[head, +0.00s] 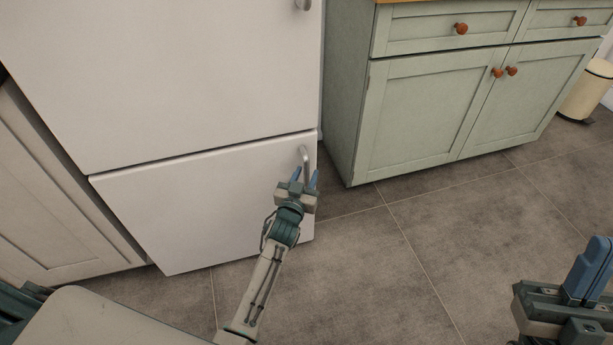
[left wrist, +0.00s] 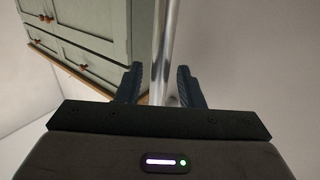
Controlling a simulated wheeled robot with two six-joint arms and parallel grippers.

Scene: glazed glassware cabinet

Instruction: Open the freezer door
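The freezer door (head: 210,205) is the lower white door of the fridge and is shut. Its metal handle (head: 305,156) stands upright near the door's right edge. My left gripper (head: 305,177) is at the handle's lower part, with its blue fingers open, one to each side of the bar. In the left wrist view the handle (left wrist: 163,45) runs between the two fingers (left wrist: 158,85), with gaps on both sides. My right gripper (head: 590,270) is at the lower right of the head view, away from the fridge; its fingers are partly cut off.
The upper fridge door (head: 170,70) is shut above the freezer. A green cabinet (head: 430,115) with red knobs stands to the right. A cream bin (head: 588,92) is at the far right. The tiled floor (head: 400,240) before them is clear.

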